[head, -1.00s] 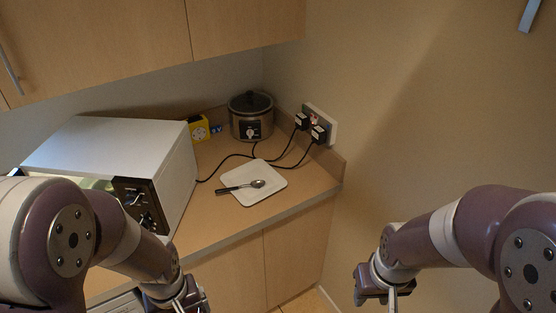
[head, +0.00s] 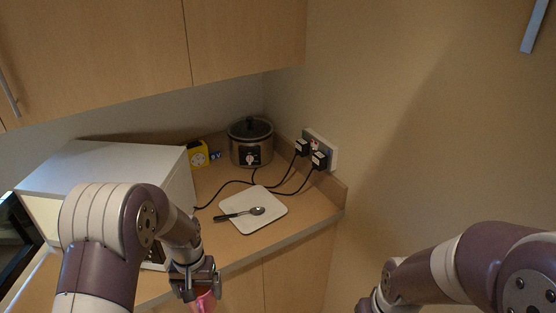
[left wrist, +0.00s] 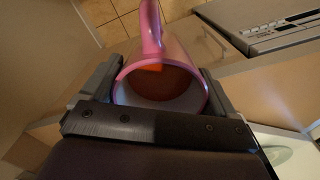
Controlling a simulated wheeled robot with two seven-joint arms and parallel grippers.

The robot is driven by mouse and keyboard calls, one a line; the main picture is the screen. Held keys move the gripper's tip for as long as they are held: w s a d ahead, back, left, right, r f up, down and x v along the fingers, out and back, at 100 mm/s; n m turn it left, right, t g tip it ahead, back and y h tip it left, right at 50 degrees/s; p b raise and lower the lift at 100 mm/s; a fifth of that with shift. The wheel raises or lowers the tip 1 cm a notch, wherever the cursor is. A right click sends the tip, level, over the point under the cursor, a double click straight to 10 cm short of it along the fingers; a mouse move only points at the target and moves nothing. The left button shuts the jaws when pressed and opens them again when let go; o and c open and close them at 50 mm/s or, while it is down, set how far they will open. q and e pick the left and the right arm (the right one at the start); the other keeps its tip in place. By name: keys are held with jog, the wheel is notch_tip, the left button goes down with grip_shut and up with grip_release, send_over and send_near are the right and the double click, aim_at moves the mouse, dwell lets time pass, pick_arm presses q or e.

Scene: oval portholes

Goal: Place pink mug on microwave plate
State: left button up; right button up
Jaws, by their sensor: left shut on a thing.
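The pink mug (head: 205,302) hangs in my left gripper (head: 199,288), in front of the counter edge in the head view, partly cut off by the bottom edge. The left wrist view shows the mug (left wrist: 178,62) between both fingers, its open mouth facing the camera and its handle at the top. The white microwave (head: 110,165) stands on the counter at the left; my left arm hides much of its front. My right gripper (head: 370,304) is mostly cut off.
A slow cooker (head: 251,143), a yellow box (head: 198,154) and plugged cables are behind. A dark panel (head: 14,240), possibly the microwave door, shows far left. Cupboards hang above.

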aim_at(204, 302)
pick_arm(q)
jog(key=f, duration=0.4)
jog(key=w+f+b, duration=0.1)
jog(key=f, duration=0.1)
jog(key=shift+d+f, duration=0.1)
jog(key=shift+f, duration=0.05)
jog(key=shift+s+f, duration=0.2)
